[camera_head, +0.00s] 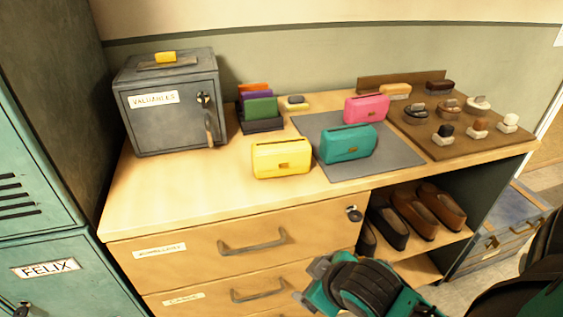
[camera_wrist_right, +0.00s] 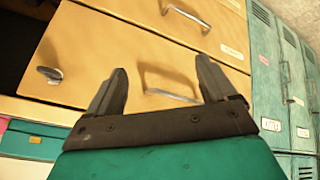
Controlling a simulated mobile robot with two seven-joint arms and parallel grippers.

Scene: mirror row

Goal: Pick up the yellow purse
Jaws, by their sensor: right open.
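The yellow purse (camera_head: 281,158) stands upright on the wooden counter top, close to its front edge and left of the grey mat. Its front shows fully in the head view, with a small clasp. My right gripper (camera_head: 308,283) is low in front of the drawers, below the counter top and well apart from the purse. In the right wrist view its two fingers (camera_wrist_right: 160,88) are spread, with nothing between them but a drawer front behind. I cannot make out the yellow purse in the wrist view. My left gripper is not in view.
A teal purse (camera_head: 347,144) and a pink purse (camera_head: 366,108) stand on the grey mat (camera_head: 385,160). A grey safe (camera_head: 170,118) stands at the left. Coloured wallets (camera_head: 260,108) stand behind the yellow purse. Drawer handles (camera_head: 252,241) jut out; shoes (camera_head: 413,212) fill a shelf.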

